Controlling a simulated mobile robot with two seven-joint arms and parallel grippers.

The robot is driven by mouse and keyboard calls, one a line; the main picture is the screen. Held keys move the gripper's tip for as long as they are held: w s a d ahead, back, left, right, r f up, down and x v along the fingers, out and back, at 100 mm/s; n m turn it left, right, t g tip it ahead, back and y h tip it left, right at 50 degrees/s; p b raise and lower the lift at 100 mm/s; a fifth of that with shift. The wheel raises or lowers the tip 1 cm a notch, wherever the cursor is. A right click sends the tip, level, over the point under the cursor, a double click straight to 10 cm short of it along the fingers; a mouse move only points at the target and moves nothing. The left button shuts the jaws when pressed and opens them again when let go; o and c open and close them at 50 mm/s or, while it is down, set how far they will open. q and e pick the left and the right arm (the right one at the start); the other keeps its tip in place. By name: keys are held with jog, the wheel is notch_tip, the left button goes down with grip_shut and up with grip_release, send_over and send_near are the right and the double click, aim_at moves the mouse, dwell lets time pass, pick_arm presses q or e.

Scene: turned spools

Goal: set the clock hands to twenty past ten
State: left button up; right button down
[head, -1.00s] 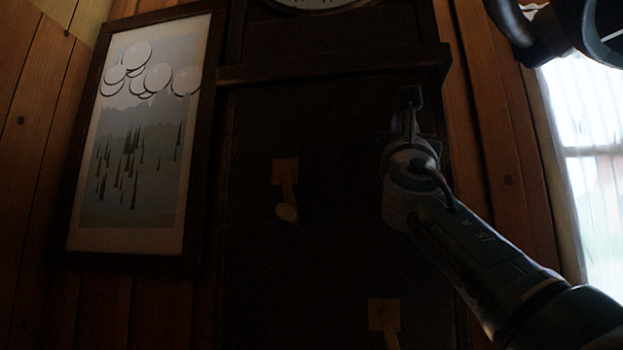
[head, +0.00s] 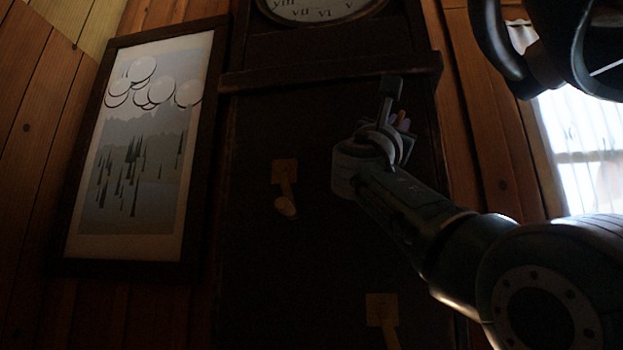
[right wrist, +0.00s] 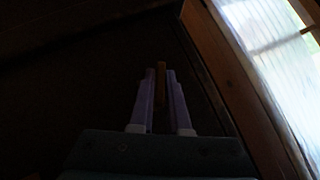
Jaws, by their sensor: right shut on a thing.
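The clock's white dial (head: 325,11) shows only its lower part at the top of the head view, with the numerals from VIII round to V. The hands are out of the frame. My right gripper (head: 402,119) is below and right of the dial, in front of the dark clock case (head: 260,120). In the right wrist view its two pale purple fingers (right wrist: 160,88) are shut on a thin orange-brown piece (right wrist: 161,80). What this piece belongs to is too dark to tell. My left gripper is out of view.
A ledge (head: 300,76) crosses the case below the dial. A brass plate with a hanging lever (head: 285,173) is on the case front, and another brass plate (head: 381,309) is lower right. A framed picture (head: 140,160) hangs left. A bright window (head: 585,150) is right.

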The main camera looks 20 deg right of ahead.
jog(key=c, duration=0.9)
grip_release()
jog(key=shift+c, duration=0.2)
jog(key=b+v, duration=0.7)
jog(key=v, duration=0.3)
jog(key=shift+b, duration=0.35)
jog(key=shift+r, duration=0.1)
